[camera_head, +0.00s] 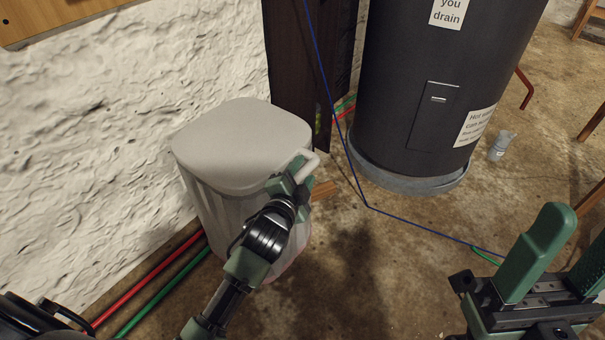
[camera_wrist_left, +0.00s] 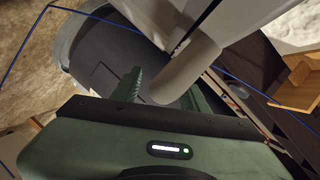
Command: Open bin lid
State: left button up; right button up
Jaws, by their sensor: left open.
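The pale grey bin (camera_head: 213,213) stands against the rough white wall in the head view. Its lid (camera_head: 240,140) lies flat over the top and looks closed. My right gripper (camera_head: 560,262) is open and empty at the lower right, well away from the bin.
A large dark tank (camera_head: 425,90) stands in a grey pan (camera_head: 400,178) right of the bin. A blue cord (camera_head: 348,150) runs down and across the floor. Red (camera_head: 150,280) and green (camera_head: 165,290) pipes lie along the wall. Floor in front is clear.

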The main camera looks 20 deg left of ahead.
pick_arm(q)
grip_shut()
dwell(1.4)
